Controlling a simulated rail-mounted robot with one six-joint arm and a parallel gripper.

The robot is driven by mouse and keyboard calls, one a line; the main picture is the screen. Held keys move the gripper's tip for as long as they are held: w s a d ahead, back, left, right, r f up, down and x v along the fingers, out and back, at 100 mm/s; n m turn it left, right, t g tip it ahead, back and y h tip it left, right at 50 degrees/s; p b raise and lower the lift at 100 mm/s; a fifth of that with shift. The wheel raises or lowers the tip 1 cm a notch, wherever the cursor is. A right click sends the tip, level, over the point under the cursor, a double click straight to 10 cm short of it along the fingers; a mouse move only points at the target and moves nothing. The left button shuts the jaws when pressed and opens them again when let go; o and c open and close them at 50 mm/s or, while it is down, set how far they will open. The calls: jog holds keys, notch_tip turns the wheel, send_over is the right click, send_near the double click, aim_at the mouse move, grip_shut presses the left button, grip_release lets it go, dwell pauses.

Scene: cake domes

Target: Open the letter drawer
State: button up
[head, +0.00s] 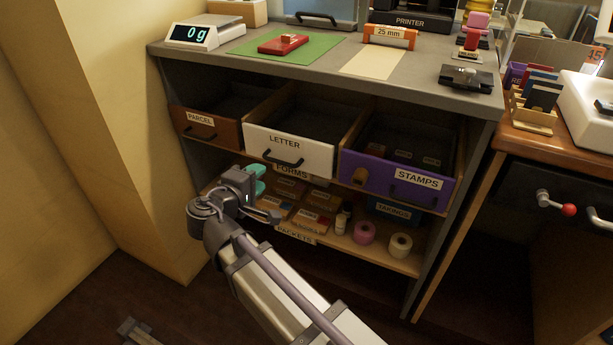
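The letter drawer (318,158) has a white front with a LETTER label and a dark bar handle (283,160) low on it. It is the middle of three drawers under the counter. Its dark inside and wooden side walls show above the front, so it stands at least partly pulled out. My gripper (259,178) is left of and slightly below the handle in the picture, with its teal fingertips apart. No thing shows between them. I cannot tell how far in front of the drawer it is, and no contact with the handle is visible.
The brown PARCEL drawer (190,128) is to the left and the purple STAMPS drawer (380,180) to the right; both show their insides. Below is a shelf (405,263) with packets and tape rolls. The counter (345,47) holds a scale (192,34). A yellow wall (130,120) stands left.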

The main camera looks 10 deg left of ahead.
aim_at(277, 161)
jog(key=x, duration=0.3)
jog(key=b+x, duration=0.1)
jog(key=x, duration=0.3)
jog(key=b+x, duration=0.1)
jog(key=x, duration=0.3)
jog(key=shift+a+f, duration=0.1)
jog(key=shift+a, duration=0.25)
grip_shut()
